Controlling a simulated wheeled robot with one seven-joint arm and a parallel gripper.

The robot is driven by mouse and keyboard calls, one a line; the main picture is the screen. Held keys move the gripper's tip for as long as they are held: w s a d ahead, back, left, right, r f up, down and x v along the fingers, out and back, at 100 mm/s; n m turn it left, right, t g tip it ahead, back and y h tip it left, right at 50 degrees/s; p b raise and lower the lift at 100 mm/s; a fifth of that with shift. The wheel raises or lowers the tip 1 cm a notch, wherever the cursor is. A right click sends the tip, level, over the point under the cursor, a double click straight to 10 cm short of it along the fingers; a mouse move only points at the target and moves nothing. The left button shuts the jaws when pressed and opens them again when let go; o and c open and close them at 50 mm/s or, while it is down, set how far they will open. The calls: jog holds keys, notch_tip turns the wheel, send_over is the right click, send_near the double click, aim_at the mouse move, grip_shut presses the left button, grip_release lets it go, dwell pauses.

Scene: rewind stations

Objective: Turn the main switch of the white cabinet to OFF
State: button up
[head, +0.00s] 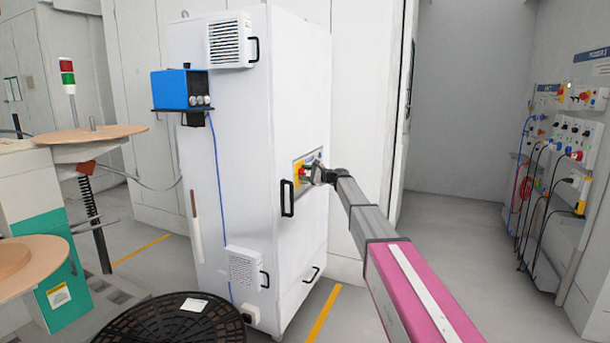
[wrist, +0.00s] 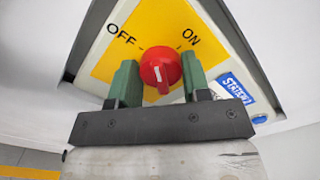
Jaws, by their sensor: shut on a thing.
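The white cabinet (head: 235,120) stands upright in the middle of the head view. Its main switch is a red round knob (wrist: 158,66) on a yellow plate (wrist: 158,32), with OFF printed at left and ON at right in the wrist view. A short white mark shows on the knob, roughly upright in the picture; I cannot tell which label it is set to. My gripper (wrist: 160,76) has its green fingers on both sides of the knob, shut on it. In the head view my gripper (head: 313,174) reaches the cabinet's right face and hides most of the knob.
A black handle (head: 287,198) stands out beside the switch plate. A blue box (head: 180,84) is on the cabinet's left side. A panel with plugs and cables (head: 572,135) is at far right. The floor right of the cabinet is clear.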

jog(key=o, duration=0.9)
jog(key=shift+d, duration=0.1)
jog(key=v, duration=1)
jog(key=shift+s+d, duration=0.2)
jog(key=shift+d, duration=0.1)
